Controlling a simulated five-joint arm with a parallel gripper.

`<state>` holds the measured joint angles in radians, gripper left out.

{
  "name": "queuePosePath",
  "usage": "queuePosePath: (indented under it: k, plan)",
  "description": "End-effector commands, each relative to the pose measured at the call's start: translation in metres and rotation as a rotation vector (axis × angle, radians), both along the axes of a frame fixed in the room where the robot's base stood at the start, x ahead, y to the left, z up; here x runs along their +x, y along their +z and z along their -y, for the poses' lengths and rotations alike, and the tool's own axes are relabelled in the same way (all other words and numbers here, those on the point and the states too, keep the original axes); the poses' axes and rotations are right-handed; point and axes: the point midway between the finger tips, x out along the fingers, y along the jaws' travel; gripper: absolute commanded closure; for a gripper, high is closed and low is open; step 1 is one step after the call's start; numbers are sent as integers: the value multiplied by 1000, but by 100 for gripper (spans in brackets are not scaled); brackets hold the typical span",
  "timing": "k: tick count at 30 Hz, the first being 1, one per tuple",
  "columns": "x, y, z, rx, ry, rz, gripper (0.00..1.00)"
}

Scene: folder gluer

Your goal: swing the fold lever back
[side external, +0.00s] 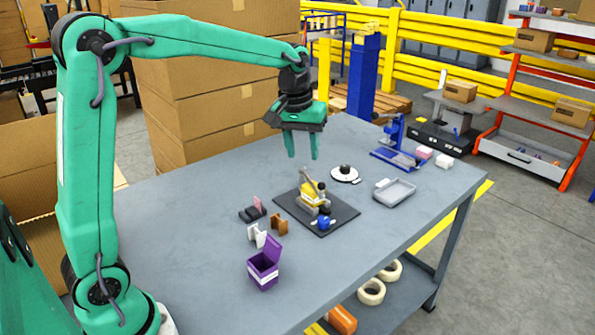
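The folder gluer stands on a black base plate (289,204) in the middle of the table. It carries a yellow piece (309,196) and blue parts (323,223) at its front. A greyish fold lever (309,180) rises at a slant from it, with a dark round knob near its right side. Exactly how the lever joins the rest is too small to tell. My gripper (302,156) hangs above and behind the lever, pointing down. Its two green fingers are apart with nothing between them, and they do not appear to touch the device.
A purple open-lidded box (264,268), white and brown holders (279,224) and a black holder (251,213) stand front left. A white disc with a black knob (345,173), grey tray (394,193) and blue press (396,150) stand right. The table's left part is clear.

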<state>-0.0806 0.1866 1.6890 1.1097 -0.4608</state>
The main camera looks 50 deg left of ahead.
Motion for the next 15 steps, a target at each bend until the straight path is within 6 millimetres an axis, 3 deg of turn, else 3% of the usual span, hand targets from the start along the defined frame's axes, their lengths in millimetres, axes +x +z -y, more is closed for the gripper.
queuePosePath:
  k: [9, 15]
  plan:
    - [56, -47, -16, -21, 139, -88, 60]
    - [81, -75, -24, -29, 212, -130, 60]
